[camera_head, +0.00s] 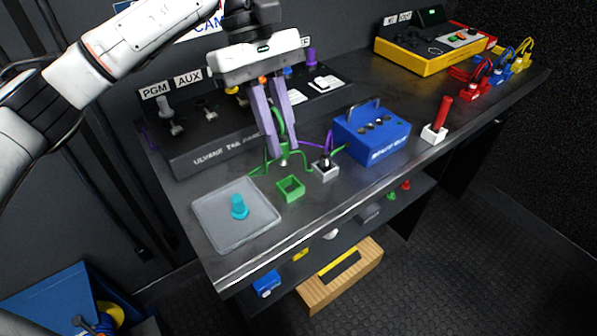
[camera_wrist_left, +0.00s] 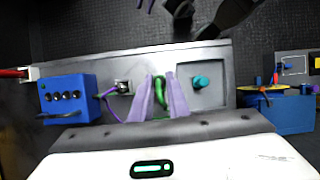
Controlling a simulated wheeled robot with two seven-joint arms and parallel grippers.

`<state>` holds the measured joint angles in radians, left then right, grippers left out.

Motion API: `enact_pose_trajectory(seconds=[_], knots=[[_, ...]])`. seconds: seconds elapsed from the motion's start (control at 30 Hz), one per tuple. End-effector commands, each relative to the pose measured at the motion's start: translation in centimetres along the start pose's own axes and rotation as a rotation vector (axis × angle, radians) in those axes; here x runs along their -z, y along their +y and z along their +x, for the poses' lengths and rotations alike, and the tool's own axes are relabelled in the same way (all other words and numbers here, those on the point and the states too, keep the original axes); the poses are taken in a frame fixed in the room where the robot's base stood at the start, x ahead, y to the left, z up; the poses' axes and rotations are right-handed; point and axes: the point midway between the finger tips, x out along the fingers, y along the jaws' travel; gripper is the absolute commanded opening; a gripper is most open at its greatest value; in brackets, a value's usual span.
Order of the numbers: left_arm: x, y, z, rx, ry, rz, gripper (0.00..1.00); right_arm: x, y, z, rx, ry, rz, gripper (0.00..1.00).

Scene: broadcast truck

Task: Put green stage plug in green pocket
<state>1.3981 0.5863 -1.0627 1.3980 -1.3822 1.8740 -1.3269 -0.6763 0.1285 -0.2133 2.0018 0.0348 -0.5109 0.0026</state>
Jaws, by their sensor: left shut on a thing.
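My left gripper (camera_head: 282,153) comes down from the upper left, its purple fingers shut on the green stage plug (camera_head: 284,161). Most of the plug is hidden by the fingers, and a green cable (camera_head: 289,132) loops around them. In the left wrist view, green (camera_wrist_left: 159,100) shows between the left gripper's fingers (camera_wrist_left: 163,90). The green pocket (camera_head: 291,188) is a small open square box on the bench, just in front of the fingertips. The plug appears above and behind it, not inside it. My right gripper is not in view.
A grey tray (camera_head: 212,232) with a teal plug (camera_head: 239,207) lies left of the pocket. A grey pocket (camera_head: 326,172) holding a dark plug stands close on the right. A blue box (camera_head: 372,141) is further right. The dark panel (camera_head: 217,148) stands behind; the bench's front edge is near.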

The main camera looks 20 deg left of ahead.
Motion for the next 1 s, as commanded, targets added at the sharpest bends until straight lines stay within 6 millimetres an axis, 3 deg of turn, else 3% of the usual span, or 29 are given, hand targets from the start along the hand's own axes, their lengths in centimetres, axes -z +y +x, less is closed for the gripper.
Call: enact_pose_trajectory(seconds=[0.13, 0.4, 0.8, 1.0], knots=[[0.2, 0.7, 0.2, -0.031, -0.001, -0.083, 0.0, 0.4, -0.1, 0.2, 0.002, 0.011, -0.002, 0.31], [2.0, 0.7, 4.4, -0.035, -0.001, -0.092, 0.0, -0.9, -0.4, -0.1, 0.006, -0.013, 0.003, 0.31], [3.7, 0.7, 8.4, -0.034, 0.0, -0.09, 0.0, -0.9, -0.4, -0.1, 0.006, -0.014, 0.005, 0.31], [3.8, 0.8, 8.6, -0.035, 0.001, -0.087, 0.0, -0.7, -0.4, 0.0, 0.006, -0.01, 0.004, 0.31]])
